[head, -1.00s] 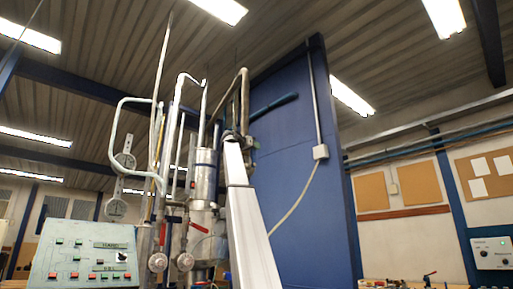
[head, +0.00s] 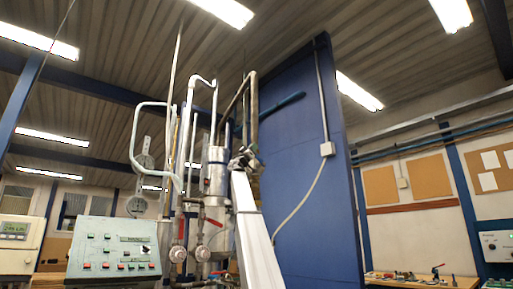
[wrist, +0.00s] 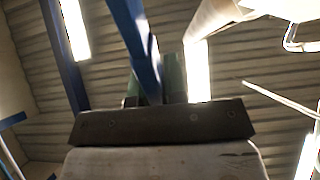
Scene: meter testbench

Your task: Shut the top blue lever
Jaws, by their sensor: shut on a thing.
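My gripper (wrist: 158,85) points up in the wrist view, with its greenish fingers above a dark plate. A blue lever (wrist: 138,40) runs down between the fingers, and they are shut on it. In the head view my gripper (head: 246,158) is at the top of my pale arm, beside the upper pipework and the metal tank (head: 215,178). The part of the lever inside the grip is hidden there. A long blue bar (head: 283,105) slants up to the right above the gripper; I cannot tell whether it is the same lever.
A tall blue panel (head: 300,180) stands behind and right of my arm. Bent pipes (head: 252,100) rise close to the gripper. A button console (head: 113,250) stands at the lower left. A workbench (head: 420,282) is at the far right.

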